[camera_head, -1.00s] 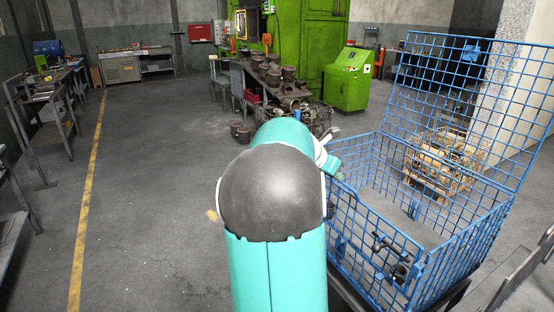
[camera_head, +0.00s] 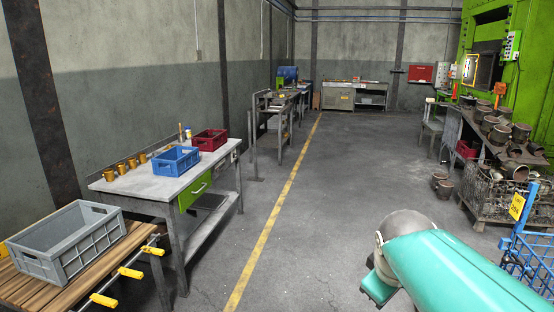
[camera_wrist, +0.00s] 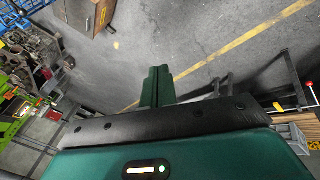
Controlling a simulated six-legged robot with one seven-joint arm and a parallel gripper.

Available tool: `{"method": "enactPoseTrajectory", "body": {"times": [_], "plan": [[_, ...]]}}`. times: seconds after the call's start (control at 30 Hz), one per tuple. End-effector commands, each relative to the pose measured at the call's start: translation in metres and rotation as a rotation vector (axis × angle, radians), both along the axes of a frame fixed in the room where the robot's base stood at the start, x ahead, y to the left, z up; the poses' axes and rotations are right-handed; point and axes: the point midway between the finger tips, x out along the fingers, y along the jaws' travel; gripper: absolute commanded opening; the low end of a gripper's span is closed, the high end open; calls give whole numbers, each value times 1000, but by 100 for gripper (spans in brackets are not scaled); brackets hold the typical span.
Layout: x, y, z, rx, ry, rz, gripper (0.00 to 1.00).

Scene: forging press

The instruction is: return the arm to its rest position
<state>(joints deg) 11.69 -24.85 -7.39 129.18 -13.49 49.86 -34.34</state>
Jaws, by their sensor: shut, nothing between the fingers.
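My arm (camera_head: 450,265) reaches in from the lower right of the head view, a teal link with a grey joint. My gripper (camera_wrist: 157,84) shows in the wrist view as two dark green fingers, shut together with nothing between them. It hangs over open grey floor and touches nothing that I can see. In the head view I cannot make out the fingers.
A blue wire cage (camera_head: 530,262) stands close to the arm at the right edge. A workbench (camera_head: 140,188) with blue and red crates, and a grey crate (camera_head: 72,240) on slats, stand left. The floor (camera_head: 330,200) between is clear beside a yellow line (camera_head: 270,215).

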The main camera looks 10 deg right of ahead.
Motion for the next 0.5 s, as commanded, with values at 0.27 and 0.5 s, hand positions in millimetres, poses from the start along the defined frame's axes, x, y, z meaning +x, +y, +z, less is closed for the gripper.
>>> {"method": "enactPoseTrajectory", "body": {"times": [0.27,0.5], "plan": [[-51,134,-18,342,-138,-209,0],[-66,157,-26,424,-148,-276,0]]}}
